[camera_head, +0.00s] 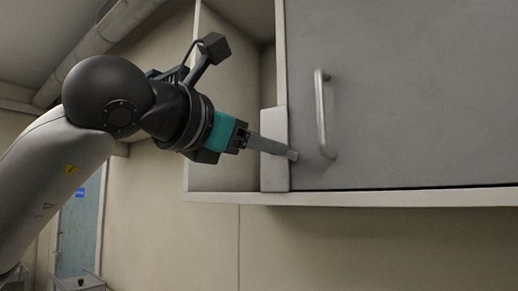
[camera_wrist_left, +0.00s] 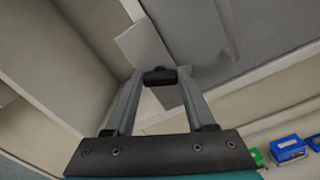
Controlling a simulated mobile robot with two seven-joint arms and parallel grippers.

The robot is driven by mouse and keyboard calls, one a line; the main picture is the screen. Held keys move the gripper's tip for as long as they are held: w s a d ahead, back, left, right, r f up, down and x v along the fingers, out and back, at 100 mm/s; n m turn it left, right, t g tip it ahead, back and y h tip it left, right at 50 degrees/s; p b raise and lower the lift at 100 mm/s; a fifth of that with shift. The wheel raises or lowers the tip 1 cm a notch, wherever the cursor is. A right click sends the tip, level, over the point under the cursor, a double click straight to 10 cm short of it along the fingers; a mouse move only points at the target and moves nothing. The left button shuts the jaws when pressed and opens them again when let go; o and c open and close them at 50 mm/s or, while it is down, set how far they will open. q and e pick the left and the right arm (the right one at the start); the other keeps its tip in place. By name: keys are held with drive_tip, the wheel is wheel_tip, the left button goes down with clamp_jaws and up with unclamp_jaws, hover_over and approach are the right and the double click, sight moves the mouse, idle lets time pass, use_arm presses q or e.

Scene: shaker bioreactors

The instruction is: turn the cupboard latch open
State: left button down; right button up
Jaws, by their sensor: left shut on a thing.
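The grey cupboard door (camera_head: 400,90) fills the right of the head view and appears closed, with a vertical metal handle (camera_head: 322,115). A pale latch plate (camera_head: 274,120) sits at the door's left edge; it also shows in the left wrist view (camera_wrist_left: 140,43). My left gripper (camera_head: 288,151) reaches across the plate from the left. In the left wrist view its fingertips are shut on the dark latch (camera_wrist_left: 160,75), a short bar in front of the plate. In the head view the fingers hide the latch. My right gripper is in neither view.
An open shelf compartment (camera_head: 228,100) lies left of the door. The cupboard's bottom ledge (camera_head: 400,198) runs below it, with bare wall underneath. The left wrist view shows a blue box (camera_wrist_left: 287,148) and a green box (camera_wrist_left: 257,157) at lower right. A blue door (camera_head: 78,235) stands far left.

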use_arm(q)
drive_tip(key=shift+s+d+f+m+b, duration=0.1)
drive_tip(key=shift+m+b, duration=0.3)
drive_tip(key=shift+m, duration=2.85)
drive_tip(key=shift+d+f+m+b, duration=0.1)
drive_tip(key=shift+m+b, duration=0.25)
drive_tip(key=shift+m, duration=2.9)
drive_tip(key=shift+c, duration=1.2)
unclamp_jaws()
drive_tip(key=shift+a, duration=0.1)
drive_tip(key=b+v, duration=0.2)
drive_tip(key=v, duration=1.3)
drive_tip(key=shift+s+a, duration=0.1)
drive_tip(key=shift+s, duration=0.05)
